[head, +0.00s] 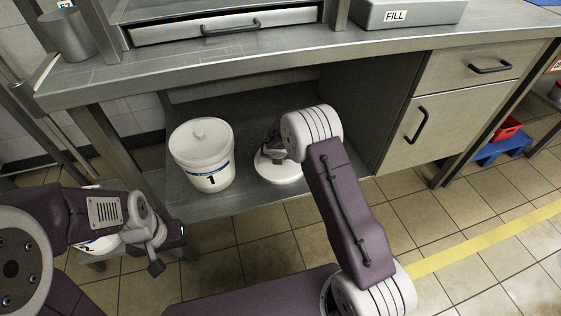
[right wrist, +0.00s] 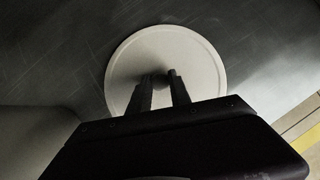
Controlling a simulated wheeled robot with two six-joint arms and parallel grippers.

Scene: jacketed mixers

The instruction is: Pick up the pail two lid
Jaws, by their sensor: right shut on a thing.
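A round white lid (head: 278,173) is over the lower shelf, right of the pail marked 1; it also shows in the right wrist view (right wrist: 203,70). My right gripper (right wrist: 160,80) reaches down onto the middle of the lid and is shut on its knob, which the fingers mostly hide. I cannot tell whether the lid touches the shelf. No number shows on it. My left gripper (head: 167,249) is open and empty at the lower left. Behind the left arm, part of a white, blue-marked container (head: 100,244) shows, mostly hidden.
The white pail marked 1 (head: 203,160) stands on the lower shelf (head: 240,197) with its knobbed lid on. The steel worktop (head: 285,50) overhangs the shelf. A cabinet (head: 407,140) bounds the right side. A grey box marked FILL (head: 408,14) and a steel cup (head: 66,36) stand on top.

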